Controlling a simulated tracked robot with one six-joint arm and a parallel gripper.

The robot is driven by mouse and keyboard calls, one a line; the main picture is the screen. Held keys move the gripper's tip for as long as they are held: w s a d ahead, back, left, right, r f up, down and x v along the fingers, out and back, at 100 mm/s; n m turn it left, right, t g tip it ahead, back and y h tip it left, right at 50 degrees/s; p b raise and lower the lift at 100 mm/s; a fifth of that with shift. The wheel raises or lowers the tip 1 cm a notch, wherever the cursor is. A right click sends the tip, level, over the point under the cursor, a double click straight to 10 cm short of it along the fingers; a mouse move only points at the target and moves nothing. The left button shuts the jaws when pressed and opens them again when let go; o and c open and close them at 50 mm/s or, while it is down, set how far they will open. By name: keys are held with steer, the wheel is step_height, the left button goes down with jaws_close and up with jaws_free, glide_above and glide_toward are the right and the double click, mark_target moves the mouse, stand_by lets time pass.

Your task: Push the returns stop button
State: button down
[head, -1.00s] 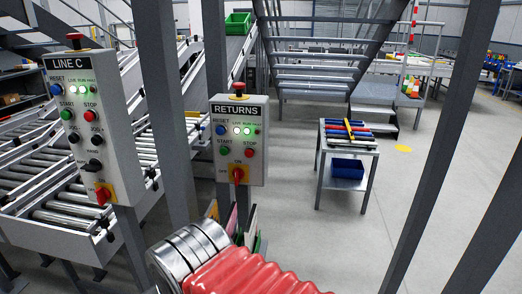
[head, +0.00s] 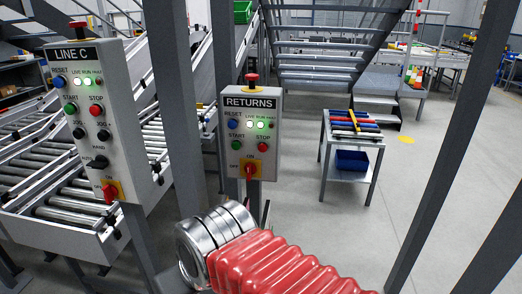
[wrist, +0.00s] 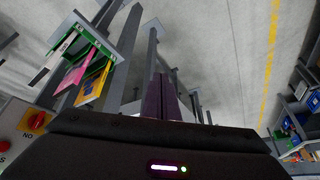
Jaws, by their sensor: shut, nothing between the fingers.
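The returns panel (head: 252,130) is a grey box on a post in the middle of the head view, labelled RETURNS. Its red stop button (head: 262,147) sits at the right of the face, with a green start button (head: 236,145) to its left. A red rotary switch (head: 250,171) on a yellow plate is below. In the wrist view a red and yellow switch (wrist: 37,121) and part of a red button (wrist: 3,145) show at the left edge. My gripper (wrist: 164,84) shows as thin dark fingers, shut and empty, apart from the panel face. The head view does not show the fingers.
The LINE C panel (head: 95,120) stands to the left with similar buttons. Grey posts (head: 180,110) rise behind and beside the panels. A small table (head: 352,145) with coloured items stands right of the returns panel. A holder with coloured folders (wrist: 85,65) shows in the wrist view.

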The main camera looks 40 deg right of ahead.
mark_target(262, 148)
steer(key=w+d+m+t+y, duration=0.5)
steer(key=w+d+m+y, duration=0.1)
steer(key=w+m, duration=0.7)
steer(key=d+r+m+t+h, duration=0.3)
steer(key=d+m, duration=0.4)
steer(key=d, duration=0.4)
steer(key=s+d+r+m+t+h, duration=0.1)
steer(key=d+r+m+t+h, duration=0.2)
steer(key=d, duration=0.8)
steer(key=m+h, duration=0.2)
steer(key=m, duration=0.2)
steer(key=shift+s+d+r+t, duration=0.3)
steer(key=shift+r, duration=0.1)
steer(key=w+d, duration=0.5)
steer(key=d, duration=0.2)
steer(key=shift+w, duration=0.2)
steer(key=shift+w, duration=0.1)
